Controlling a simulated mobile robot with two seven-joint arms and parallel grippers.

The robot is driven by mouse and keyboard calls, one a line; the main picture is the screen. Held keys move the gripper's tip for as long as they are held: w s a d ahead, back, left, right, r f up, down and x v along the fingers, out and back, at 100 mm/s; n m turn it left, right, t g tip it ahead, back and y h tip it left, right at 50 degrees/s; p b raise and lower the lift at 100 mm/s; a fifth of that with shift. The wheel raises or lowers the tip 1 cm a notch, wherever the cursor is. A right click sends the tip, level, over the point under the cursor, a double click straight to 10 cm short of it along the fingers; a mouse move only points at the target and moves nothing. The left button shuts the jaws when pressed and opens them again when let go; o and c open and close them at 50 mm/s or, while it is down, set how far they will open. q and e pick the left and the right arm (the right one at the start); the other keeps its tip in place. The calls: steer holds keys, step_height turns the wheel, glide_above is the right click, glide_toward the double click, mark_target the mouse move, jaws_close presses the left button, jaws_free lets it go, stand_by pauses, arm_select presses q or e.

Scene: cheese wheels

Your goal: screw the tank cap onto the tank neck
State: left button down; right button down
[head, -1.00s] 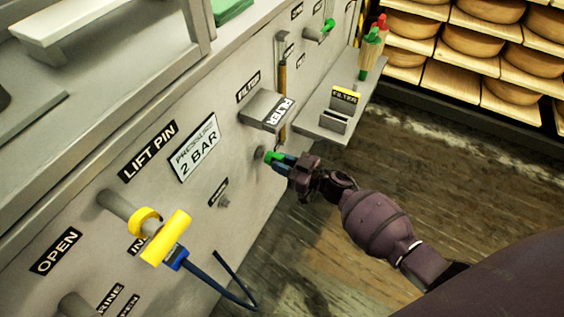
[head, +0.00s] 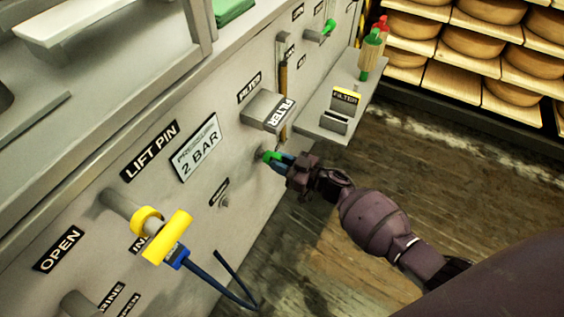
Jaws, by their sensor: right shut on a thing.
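The green tank cap (head: 269,156) is at the grey tank neck (head: 259,156) on the front panel, below the FILTER box. My right gripper (head: 281,162) is shut on the green cap from the right side. The cap touches or covers the end of the neck; how far it is seated I cannot tell. The fingers hide part of the cap. My left gripper is not in view.
A grey FILTER box (head: 268,111) juts out just above my right gripper. A yellow-handled valve (head: 166,238) with a blue hose is at lower left. Cheese shelves (head: 480,45) stand behind.

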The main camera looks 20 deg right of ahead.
steer(key=shift+w+a, duration=0.45)
steer(key=shift+w, duration=0.15)
steer(key=c, duration=0.9)
jaws_free()
steer(key=shift+c, duration=0.2)
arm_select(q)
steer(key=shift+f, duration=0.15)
arm_select(e)
steer(key=shift+s+d, duration=0.25)
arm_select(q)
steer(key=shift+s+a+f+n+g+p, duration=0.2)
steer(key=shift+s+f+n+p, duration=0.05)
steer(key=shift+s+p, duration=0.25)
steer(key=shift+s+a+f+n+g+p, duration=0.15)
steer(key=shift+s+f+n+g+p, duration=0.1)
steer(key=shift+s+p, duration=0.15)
arm_select(e)
steer(key=v, duration=1)
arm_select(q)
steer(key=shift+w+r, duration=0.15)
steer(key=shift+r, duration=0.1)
